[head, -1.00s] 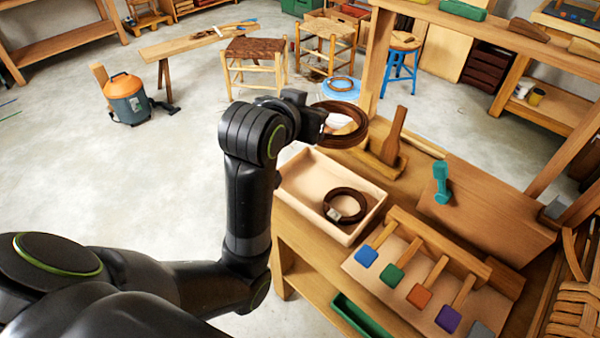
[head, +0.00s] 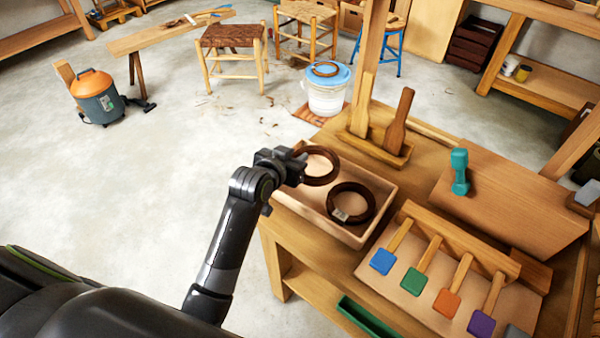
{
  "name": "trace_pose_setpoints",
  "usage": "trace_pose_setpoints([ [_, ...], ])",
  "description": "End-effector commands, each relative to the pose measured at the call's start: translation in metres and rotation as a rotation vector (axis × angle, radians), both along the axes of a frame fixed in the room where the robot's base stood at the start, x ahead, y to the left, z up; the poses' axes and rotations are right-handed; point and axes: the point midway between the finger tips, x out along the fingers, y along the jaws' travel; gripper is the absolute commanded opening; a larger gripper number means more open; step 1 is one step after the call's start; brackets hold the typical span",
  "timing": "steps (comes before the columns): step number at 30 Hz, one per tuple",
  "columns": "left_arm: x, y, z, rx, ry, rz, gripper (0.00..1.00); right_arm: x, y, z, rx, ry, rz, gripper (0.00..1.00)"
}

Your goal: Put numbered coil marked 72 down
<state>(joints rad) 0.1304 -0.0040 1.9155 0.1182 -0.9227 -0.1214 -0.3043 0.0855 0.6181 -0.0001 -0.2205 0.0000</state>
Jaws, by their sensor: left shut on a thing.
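My left gripper (head: 291,163) is shut on a dark brown coil (head: 332,167). It holds this coil over the far left part of a shallow wooden tray (head: 379,187) on the bench. I cannot read a number on the held coil. A second dark brown coil (head: 369,207) with a small pale tag (head: 340,214) lies in the tray, just right of and nearer than the held one. The tag's number is too small to read. Whether the held coil touches the tray floor I cannot tell. My right gripper is not in view.
Right of the tray are colour-tipped wooden handles (head: 415,264) on a rack. Behind it stand wooden paddles (head: 398,122); a teal tool (head: 460,172) stands farther right.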

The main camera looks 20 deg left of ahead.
Motion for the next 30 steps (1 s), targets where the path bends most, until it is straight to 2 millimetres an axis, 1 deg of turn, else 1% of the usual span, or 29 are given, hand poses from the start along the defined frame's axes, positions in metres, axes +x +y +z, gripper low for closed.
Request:
trace_pose_setpoints([
  [4, 0.0, 0.0, -0.015, 0.0, 0.002, 0.0, 0.01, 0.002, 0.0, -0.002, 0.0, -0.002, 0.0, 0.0],
  [7, 0.0, 0.0, -0.031, 0.0, 0.003, 0.0, 0.01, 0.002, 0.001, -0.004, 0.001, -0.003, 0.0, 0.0],
  [10, 0.0, 0.0, -0.041, -0.001, 0.001, 0.0, 0.01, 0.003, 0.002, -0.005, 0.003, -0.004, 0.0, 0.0],
  [17, 0.0, 0.0, -0.043, 0.0, -0.002, 0.0, 0.01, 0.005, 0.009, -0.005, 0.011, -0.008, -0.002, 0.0],
  [21, 0.0, 0.0, -0.045, 0.0, -0.001, 0.0, 0.01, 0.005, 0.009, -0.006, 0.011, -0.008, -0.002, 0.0],
  [22, 0.0, 0.0, -0.045, 0.0, 0.0, 0.0, 0.26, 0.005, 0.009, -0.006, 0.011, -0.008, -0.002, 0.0],
  [27, 0.0, 0.0, -0.045, 0.0, -0.001, 0.0, 0.47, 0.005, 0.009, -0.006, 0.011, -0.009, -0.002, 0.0],
  [30, 0.0, 0.0, -0.045, 0.001, -0.001, 0.0, 0.47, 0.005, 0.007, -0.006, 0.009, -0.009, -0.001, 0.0],
])
